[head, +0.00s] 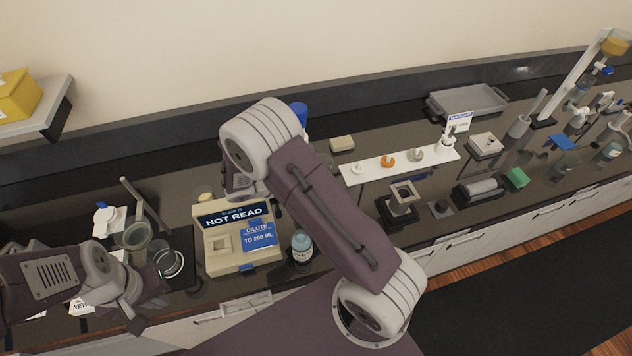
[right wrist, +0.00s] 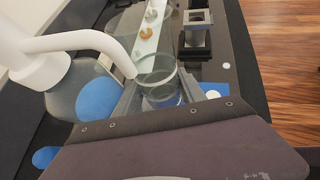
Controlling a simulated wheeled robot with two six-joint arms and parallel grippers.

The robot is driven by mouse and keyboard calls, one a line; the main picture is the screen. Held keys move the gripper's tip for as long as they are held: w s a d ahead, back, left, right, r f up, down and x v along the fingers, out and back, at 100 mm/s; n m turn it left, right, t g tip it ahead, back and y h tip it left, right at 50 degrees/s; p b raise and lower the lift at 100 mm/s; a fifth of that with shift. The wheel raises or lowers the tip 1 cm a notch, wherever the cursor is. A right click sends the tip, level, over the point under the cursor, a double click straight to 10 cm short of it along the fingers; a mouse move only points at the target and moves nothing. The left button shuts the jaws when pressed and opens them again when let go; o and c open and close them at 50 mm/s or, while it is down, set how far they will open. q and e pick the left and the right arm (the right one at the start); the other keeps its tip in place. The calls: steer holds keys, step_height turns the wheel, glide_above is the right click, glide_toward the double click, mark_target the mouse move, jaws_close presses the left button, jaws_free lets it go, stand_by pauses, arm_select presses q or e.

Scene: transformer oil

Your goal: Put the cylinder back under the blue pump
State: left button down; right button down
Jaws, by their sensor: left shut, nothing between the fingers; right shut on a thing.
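The clear glass cylinder (right wrist: 158,82) is between the fingers of my right gripper (right wrist: 162,100), which is shut on it. The white spout (right wrist: 85,42) of the pump curves in from the left, its tip beside the cylinder's mouth; I cannot tell whether the tip is above the opening. A pale bottle with blue parts (right wrist: 98,98) stands below the spout. In the head view the blue pump top (head: 299,112) shows behind my right arm, which hides the rest and the right fingers. My left gripper (head: 150,291) is shut and empty at the bench's left front.
A beige instrument (head: 228,255) with a "NOT READ" sign and a small bottle (head: 302,249) stand below my right wrist. A white strip (head: 372,174) with small knobs lies to the right. Glass vessels (head: 135,234) stand by the left gripper. A grey tray (head: 470,100) lies at the back.

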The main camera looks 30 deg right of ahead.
steer(key=shift+f+b, duration=3.25)
steer(key=shift+f, duration=0.75)
steer(key=shift+a+f, duration=0.1)
steer(key=shift+a, duration=0.1)
steer(key=shift+a, duration=0.1)
steer(key=shift+h, duration=0.3)
steer(key=shift+f+b, duration=0.1)
steer(key=shift+b, duration=0.25)
steer(key=shift+c, duration=1.3)
jaws_free()
steer(key=shift+a, duration=0.1)
